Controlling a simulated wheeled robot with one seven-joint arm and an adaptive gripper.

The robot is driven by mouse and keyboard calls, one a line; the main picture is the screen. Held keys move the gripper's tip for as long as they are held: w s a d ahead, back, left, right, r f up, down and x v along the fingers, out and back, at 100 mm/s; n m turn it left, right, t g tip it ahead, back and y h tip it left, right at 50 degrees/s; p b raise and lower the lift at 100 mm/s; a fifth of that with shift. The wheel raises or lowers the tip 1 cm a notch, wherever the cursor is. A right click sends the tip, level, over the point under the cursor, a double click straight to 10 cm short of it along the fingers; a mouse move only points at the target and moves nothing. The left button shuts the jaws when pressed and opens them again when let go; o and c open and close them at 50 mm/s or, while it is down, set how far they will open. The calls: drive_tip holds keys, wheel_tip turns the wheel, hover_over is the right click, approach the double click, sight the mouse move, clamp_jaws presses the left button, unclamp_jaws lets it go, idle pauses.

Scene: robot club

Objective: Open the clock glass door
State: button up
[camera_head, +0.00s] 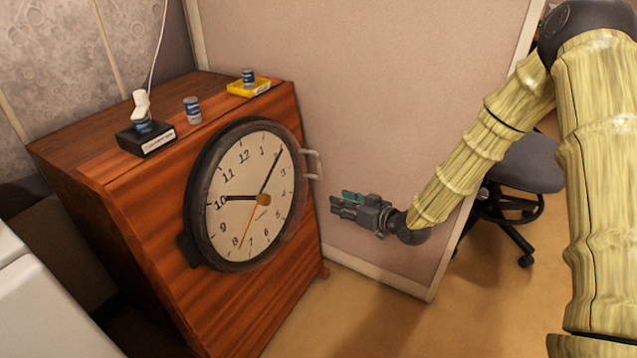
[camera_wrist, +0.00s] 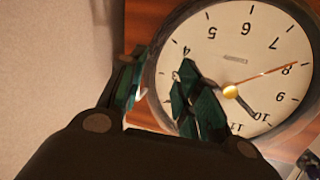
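The clock (camera_head: 240,225) has a round dark rim and a cream face, and is mounted on the front of a wooden cabinet. Its glass door looks closed over the face. A pale handle (camera_head: 313,164) sticks out from the rim's right side. My gripper (camera_head: 336,202) is to the right of the clock, a little below the handle and apart from it in the picture. In the wrist view, my gripper (camera_wrist: 164,62) has its fingers spread, with the clock face (camera_wrist: 235,60) behind them. A small pale bit by the left finger may be the handle; I cannot tell.
The wooden cabinet (camera_head: 100,195) carries a yellow tray (camera_head: 262,86) with a can, another can (camera_head: 193,110), and a black box (camera_head: 146,138) with a white-topped item. A partition wall (camera_head: 390,110) stands close behind my gripper. An office chair (camera_head: 525,165) is at right.

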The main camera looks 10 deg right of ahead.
drive_tip(key=n+t+y+b, duration=0.1)
drive_tip(key=n+y+b, duration=0.1)
drive_tip(key=b, duration=0.4)
approach(320, 168)
wheel_tip(320, 168, down, 3)
drive_tip(key=shift+r+y+b, duration=0.5)
drive_tip(key=shift+r+b, duration=0.3)
drive_tip(key=shift+r, duration=0.1)
drive_tip(key=shift+n+t, duration=0.4)
drive_tip(key=shift+b+x, duration=1.6)
drive_tip(key=shift+x, duration=3.7)
drive_tip(key=shift+w+d, duration=0.15)
clamp_jaws()
